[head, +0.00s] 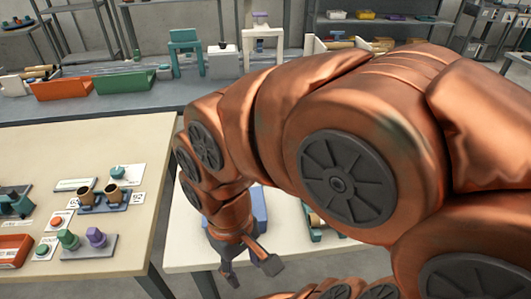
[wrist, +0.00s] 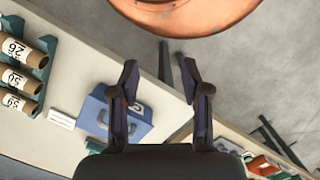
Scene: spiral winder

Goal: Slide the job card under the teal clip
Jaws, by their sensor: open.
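My gripper (head: 251,268) is open and empty, pointing down near the front edge of the small white table; its two fingers also show apart in the wrist view (wrist: 159,82). I cannot pick out the job card for certain. A small white card or label (wrist: 62,119) lies by the tube rack on the white table in the wrist view. I cannot make out the teal clip for certain; a dark teal fixture (head: 14,205) sits at the left edge of the cream table. My arm hides much of the head view.
A teal rack (wrist: 47,50) holds several labelled cardboard tubes. The cream table (head: 120,255) carries buttons, knobs and cups. Floor shows between the tables.

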